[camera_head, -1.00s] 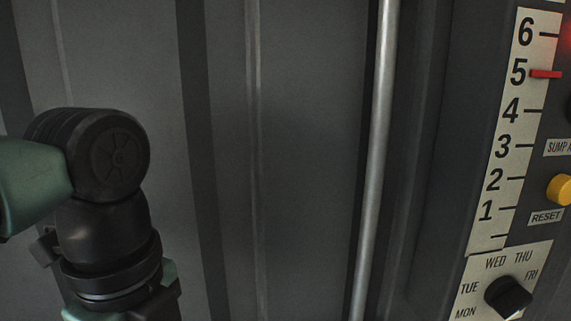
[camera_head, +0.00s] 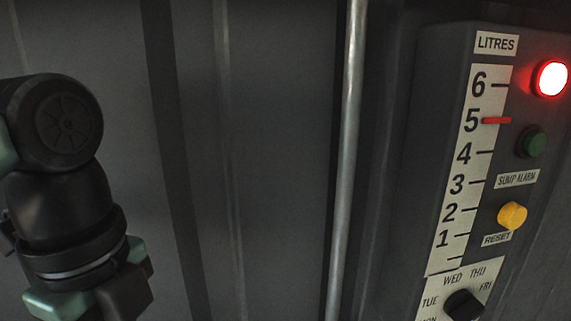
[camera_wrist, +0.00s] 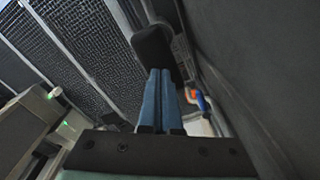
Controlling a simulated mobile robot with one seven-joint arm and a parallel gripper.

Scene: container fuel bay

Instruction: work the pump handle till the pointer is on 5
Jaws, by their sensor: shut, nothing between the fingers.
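The litres scale (camera_head: 470,170) stands on a dark panel at the right of the head view. Its red pointer (camera_head: 497,121) is level with the 5 mark. In the wrist view my gripper (camera_wrist: 161,75) has its two blue fingers together, with nothing seen between them. A black block-shaped thing (camera_wrist: 154,48) shows just beyond the fingertips; I cannot tell whether it touches them or whether it is the pump handle. The gripper's fingers are out of the head view, where only part of my arm shows at the left.
The panel has a lit red lamp (camera_head: 550,78), a dark green lamp or button (camera_head: 532,142), a yellow reset button (camera_head: 512,215) and a black day knob (camera_head: 463,305). A vertical metal pipe (camera_head: 347,150) runs left of the panel. An orange and blue thing (camera_wrist: 200,99) shows right of the fingers.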

